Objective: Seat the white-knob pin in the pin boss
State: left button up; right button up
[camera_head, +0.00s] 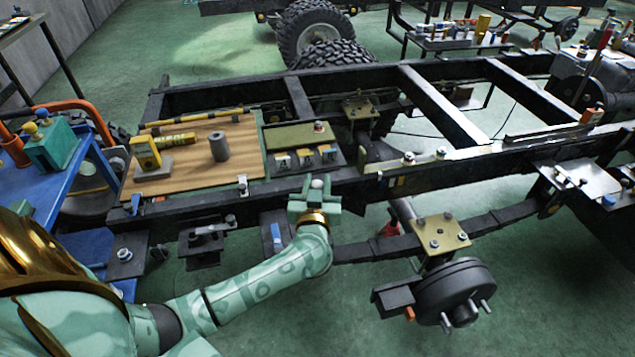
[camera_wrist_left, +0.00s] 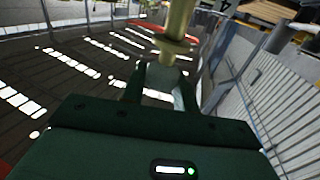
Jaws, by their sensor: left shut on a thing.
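My left gripper (camera_head: 315,196) is shut on the white-knob pin, above the near rail of the chassis frame. The pin's white knob (camera_head: 317,183) shows between the fingers in the head view. In the left wrist view the knob (camera_wrist_left: 160,77) sits between the fingertips, and a pale yellow shaft with a collar (camera_wrist_left: 178,35) runs up out of the picture. I cannot make out the pin boss for certain; the gripper and rail may hide it. My right gripper is in neither view.
A dark tray (camera_head: 333,168) with several small labelled blocks lies just behind the gripper. A wooden board (camera_head: 195,180) with a yellow box (camera_head: 146,153) and a grey cylinder (camera_head: 219,147) is to its left. A wheel hub (camera_head: 455,292) stands out at the front right.

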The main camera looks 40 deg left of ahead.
pick_arm(q)
jog(key=shift+f+b, duration=0.95)
jog(key=shift+f, duration=1.7)
dwell(0.6)
jog(key=o, duration=1.2)
jog(key=shift+r, duration=0.1)
jog(key=shift+r+p, duration=1.4)
jog(key=shift+p, duration=0.65)
